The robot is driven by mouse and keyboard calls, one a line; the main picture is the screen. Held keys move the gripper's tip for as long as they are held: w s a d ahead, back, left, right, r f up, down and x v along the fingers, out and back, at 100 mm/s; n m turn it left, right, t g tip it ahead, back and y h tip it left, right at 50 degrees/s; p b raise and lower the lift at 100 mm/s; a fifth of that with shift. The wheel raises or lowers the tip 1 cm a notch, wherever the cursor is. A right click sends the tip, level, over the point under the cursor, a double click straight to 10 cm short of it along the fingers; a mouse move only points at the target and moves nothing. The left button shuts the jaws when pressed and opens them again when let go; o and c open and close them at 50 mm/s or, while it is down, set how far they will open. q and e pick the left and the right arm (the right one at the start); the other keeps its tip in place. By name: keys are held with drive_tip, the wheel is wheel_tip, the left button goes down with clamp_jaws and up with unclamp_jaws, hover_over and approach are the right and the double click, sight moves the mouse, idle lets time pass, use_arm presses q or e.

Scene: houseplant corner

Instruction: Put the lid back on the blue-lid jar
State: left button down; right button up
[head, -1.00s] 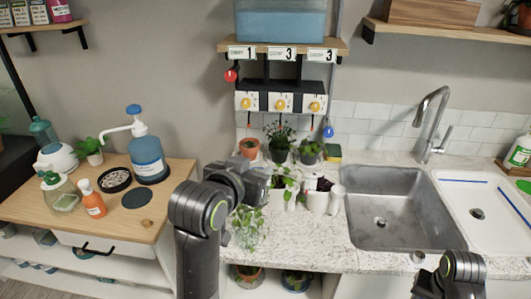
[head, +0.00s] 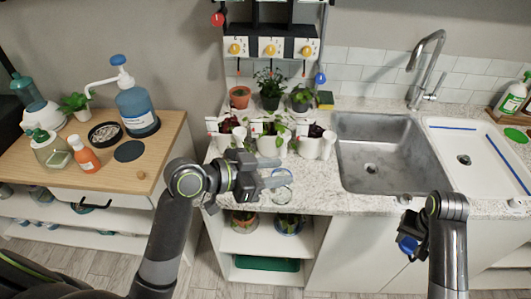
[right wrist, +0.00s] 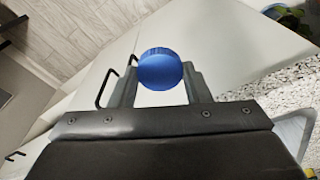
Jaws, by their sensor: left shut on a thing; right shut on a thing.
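The blue lid (right wrist: 160,69) is round and is held between the fingers of my right gripper (right wrist: 160,85) in the right wrist view. In the head view the lid (head: 408,244) shows at my right gripper (head: 408,238), in front of the cabinet below the sink. My left gripper (head: 272,181) is shut on a clear, lidless jar (head: 284,193) near the front edge of the counter. The fingers hide part of the jar. The lid and jar are well apart, with the lid to the right and lower in the picture.
White pots with plants (head: 308,146) stand close behind my left gripper. The sink (head: 380,160) is to the right. The wooden cabinet (head: 160,150) on the left holds a pump bottle (head: 138,105) and an orange bottle (head: 83,155). Open shelves (head: 262,240) lie below the counter.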

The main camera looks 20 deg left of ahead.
sight(273, 198)
use_arm(q)
drive_tip(key=s+d+f+m+g+h, duration=0.3)
drive_tip(key=d+f+m+g, duration=0.3)
drive_tip(key=f+m+g, duration=0.1)
drive_tip(key=shift+d+f+g, duration=0.2)
drive_tip(key=shift+f+g, duration=0.4)
drive_tip(key=shift+f, duration=0.2)
drive_tip(key=a+n+t, duration=0.1)
drive_tip(key=a, duration=0.2)
drive_tip(key=a+r+n+t, duration=0.1)
drive_tip(key=a+t, duration=0.1)
drive_tip(key=a, duration=0.1)
drive_tip(key=a+r+n+t, duration=0.1)
drive_tip(key=a, duration=0.3)
drive_tip(key=shift+r+n+t+y, duration=0.1)
drive_tip(key=shift+n+t+y, duration=0.2)
drive_tip(key=shift+y, duration=0.1)
drive_tip(key=s+a+r+n+t+y, duration=0.1)
drive_tip(key=s+a+r+n+t, duration=0.1)
drive_tip(key=s+a+r, duration=0.1)
drive_tip(key=shift+a+r+t, duration=0.3)
drive_tip(key=shift+a+r, duration=0.6)
drive_tip(key=shift+r, duration=0.5)
